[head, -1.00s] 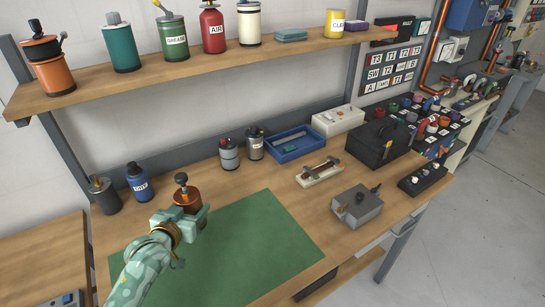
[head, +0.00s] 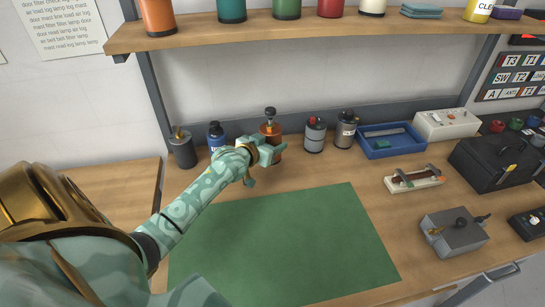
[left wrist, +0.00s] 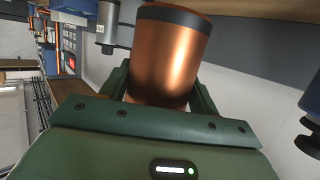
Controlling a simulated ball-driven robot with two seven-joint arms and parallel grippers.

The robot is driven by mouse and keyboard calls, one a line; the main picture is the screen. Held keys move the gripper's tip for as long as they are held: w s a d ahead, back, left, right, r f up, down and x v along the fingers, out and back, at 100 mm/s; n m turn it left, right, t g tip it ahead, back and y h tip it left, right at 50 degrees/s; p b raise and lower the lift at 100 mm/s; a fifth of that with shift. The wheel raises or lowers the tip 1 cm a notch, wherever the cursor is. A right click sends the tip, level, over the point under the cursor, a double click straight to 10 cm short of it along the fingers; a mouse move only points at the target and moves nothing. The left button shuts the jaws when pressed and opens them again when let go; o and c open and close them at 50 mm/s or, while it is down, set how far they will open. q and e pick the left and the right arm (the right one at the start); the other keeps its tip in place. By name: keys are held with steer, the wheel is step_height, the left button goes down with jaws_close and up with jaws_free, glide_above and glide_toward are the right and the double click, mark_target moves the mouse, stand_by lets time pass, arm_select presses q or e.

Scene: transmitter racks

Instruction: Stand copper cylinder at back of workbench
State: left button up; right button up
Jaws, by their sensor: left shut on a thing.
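The copper cylinder (head: 270,129), with a dark knob on top, is upright at the back of the workbench (head: 330,176). It is between a blue canister and a grey canister. My left gripper (head: 268,152) is shut on it from the front. The left wrist view shows the copper cylinder (left wrist: 168,58) between the green fingers. The gripper hides its lower part in the head view, so I cannot tell whether its base touches the bench. My right gripper is not in view.
A dark canister (head: 182,150) and a blue canister (head: 216,137) stand to the left. Two grey canisters (head: 315,135) (head: 346,132) and a blue tray (head: 392,141) are to the right. The green mat (head: 280,240) in front is bare. A shelf (head: 300,31) runs above.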

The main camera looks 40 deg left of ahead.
arm_select(q)
steer(key=shift+w+a+f+b, duration=0.25)
steer(key=shift+w+a+f, duration=0.15)
steer(key=shift+f, duration=0.2)
steer(key=shift+w+a+f+b, duration=0.25)
steer(key=shift+w+a+f, duration=0.15)
steer(key=shift+f, duration=0.2)
step_height(320, 180, down, 4)
steer(key=shift+w+a+r+b, duration=0.1)
steer(key=shift+w+r+b, duration=0.1)
steer(key=shift+b, duration=0.6)
steer(key=shift+r, duration=0.1)
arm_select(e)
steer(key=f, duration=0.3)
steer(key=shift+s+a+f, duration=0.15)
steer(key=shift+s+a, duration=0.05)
arm_select(q)
steer(key=shift+s, duration=0.1)
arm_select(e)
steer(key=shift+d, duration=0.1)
arm_select(q)
steer(key=o, duration=1.2)
steer(key=shift+o, duration=0.2)
